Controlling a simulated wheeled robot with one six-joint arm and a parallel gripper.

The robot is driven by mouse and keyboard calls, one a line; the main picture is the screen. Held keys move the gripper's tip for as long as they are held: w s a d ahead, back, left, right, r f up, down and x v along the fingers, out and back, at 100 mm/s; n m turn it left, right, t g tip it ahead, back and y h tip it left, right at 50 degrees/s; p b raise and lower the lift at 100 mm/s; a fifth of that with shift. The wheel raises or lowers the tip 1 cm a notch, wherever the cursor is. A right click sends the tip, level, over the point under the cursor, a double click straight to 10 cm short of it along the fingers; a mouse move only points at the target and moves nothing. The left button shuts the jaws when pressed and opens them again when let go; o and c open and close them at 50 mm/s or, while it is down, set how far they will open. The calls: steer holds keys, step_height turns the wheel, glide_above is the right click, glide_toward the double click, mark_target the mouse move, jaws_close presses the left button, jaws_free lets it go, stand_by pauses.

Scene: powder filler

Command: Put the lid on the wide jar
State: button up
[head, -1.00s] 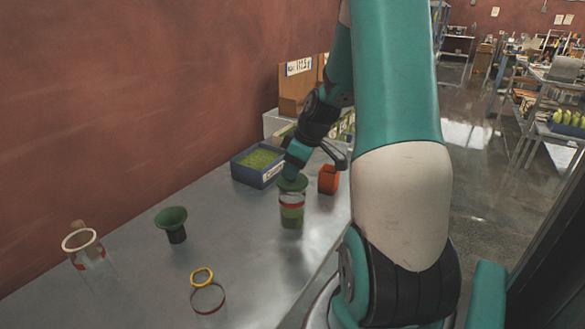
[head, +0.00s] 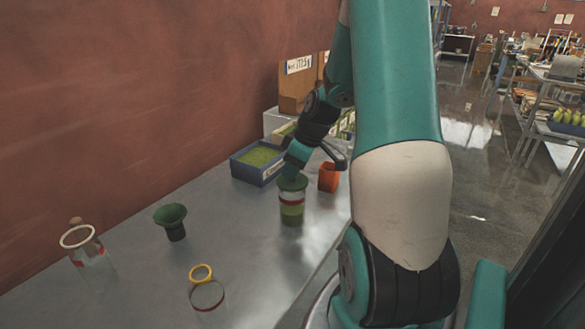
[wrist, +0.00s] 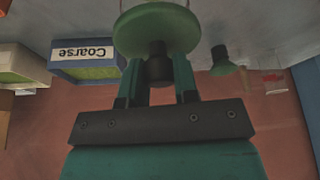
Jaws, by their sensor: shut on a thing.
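The wide jar (head: 291,211) is clear, with a red band and green powder inside, and stands upright on the metal bench. The round green lid (head: 292,183) is level at the jar's mouth, appearing to touch the rim. In the wrist view, my gripper (wrist: 158,76) is shut on the black knob of the lid (wrist: 156,33). In the head view, my wrist hides most of the fingers.
A green funnel (head: 171,221), a clear jar with a yellow ring (head: 207,297) and a glass vessel (head: 80,238) stand left. Bare bench (head: 130,280) lies between them.

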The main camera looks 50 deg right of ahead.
steer(key=o, duration=1)
steer(key=b+v, duration=0.1)
steer(key=v, duration=1.6)
steer(key=shift+r, duration=0.25)
steer(key=shift+w+d, duration=0.1)
